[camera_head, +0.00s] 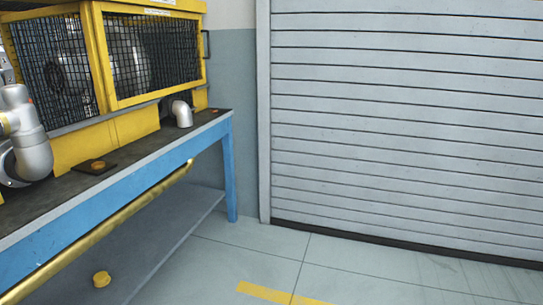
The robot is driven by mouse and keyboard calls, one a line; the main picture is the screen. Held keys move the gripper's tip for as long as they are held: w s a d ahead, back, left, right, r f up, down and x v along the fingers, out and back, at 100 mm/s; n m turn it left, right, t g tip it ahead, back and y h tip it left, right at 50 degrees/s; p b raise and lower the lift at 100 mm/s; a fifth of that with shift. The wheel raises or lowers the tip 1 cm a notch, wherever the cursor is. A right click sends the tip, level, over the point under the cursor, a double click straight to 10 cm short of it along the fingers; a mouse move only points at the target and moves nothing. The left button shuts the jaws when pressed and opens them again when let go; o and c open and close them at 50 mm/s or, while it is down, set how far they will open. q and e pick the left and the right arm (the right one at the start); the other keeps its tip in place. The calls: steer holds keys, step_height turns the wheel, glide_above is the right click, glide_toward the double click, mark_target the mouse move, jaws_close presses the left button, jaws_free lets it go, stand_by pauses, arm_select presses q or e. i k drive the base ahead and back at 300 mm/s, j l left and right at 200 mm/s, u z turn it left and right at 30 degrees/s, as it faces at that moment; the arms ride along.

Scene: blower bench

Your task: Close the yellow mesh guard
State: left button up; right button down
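The yellow mesh guard (108,97) stands on the bench at the upper left, around a grey blower housing seen through its black mesh. Its right panel (155,56) has a yellow frame, with a dark handle (207,44) at the right edge. Below this panel is a space where a grey pipe elbow shows. I cannot tell from this view whether the panel is swung out or flush. The guard's top is cut off by the picture. Neither of my grippers is in view.
The blue-framed bench (150,185) has a dark top and a lower shelf. A brass-coloured bar (105,236) runs along its front. A pipe elbow (182,113) stands near the bench's right end. A grey roller shutter (405,120) fills the right. The floor before it is clear.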

mark_target(97, 8)
steer(key=i+l, duration=0.1)
steer(key=i, duration=0.4)
steer(key=i+l, duration=0.1)
steer(key=i, duration=0.45)
steer(key=i+l, duration=0.1)
steer(key=i, duration=0.45)
steer(key=i+u, duration=0.4)
steer(key=i+l+u, duration=0.15)
steer(key=u, duration=0.3)
steer(key=i+l+u, duration=0.25)
steer(key=u, duration=0.15)
